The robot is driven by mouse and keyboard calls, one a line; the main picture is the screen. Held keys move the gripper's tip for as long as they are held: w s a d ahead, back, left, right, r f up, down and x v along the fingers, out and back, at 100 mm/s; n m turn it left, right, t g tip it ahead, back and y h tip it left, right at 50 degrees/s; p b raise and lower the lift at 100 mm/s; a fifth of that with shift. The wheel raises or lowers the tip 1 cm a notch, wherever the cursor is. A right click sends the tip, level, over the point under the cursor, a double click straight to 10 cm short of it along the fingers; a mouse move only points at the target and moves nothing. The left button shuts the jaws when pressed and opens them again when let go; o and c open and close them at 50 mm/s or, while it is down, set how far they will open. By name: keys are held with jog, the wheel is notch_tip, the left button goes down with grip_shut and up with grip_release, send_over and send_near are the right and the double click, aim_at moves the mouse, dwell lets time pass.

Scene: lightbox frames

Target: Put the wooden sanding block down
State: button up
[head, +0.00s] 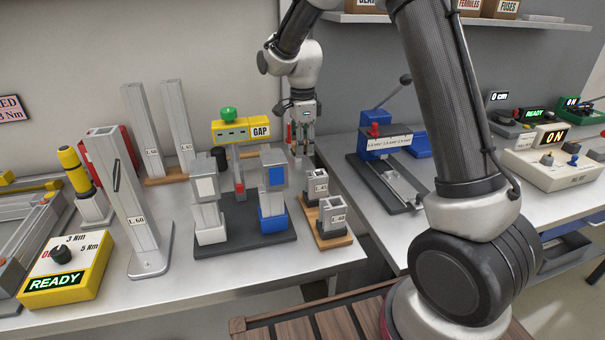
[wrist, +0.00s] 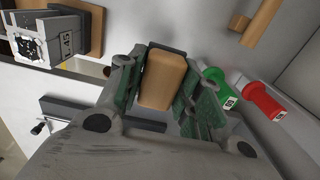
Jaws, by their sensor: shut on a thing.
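The wooden sanding block (wrist: 163,80) is a light tan block with rounded edges. In the wrist view it sits between the two green-padded fingers of my gripper (wrist: 160,95), which are shut on it. In the head view my gripper (head: 301,142) points down at the far right end of the left bench. The block is hard to make out there, and I cannot tell whether its underside touches the bench.
A green cylinder (wrist: 214,82) and a red cylinder (wrist: 262,100) lie beside the gripper. Metal L-marked pieces (head: 333,215) stand nearby on a wooden board. The yellow GAP device (head: 240,130) is left of the gripper. A gap separates the two benches.

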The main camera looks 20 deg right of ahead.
aim_at(303, 177)
notch_tip(303, 177, down, 8)
jog(key=shift+r, duration=0.15)
dwell(0.3)
jog(key=shift+f, duration=0.55)
jog(key=o, duration=1.3)
jog(key=shift+f, duration=0.15)
jog(key=shift+c, duration=0.2)
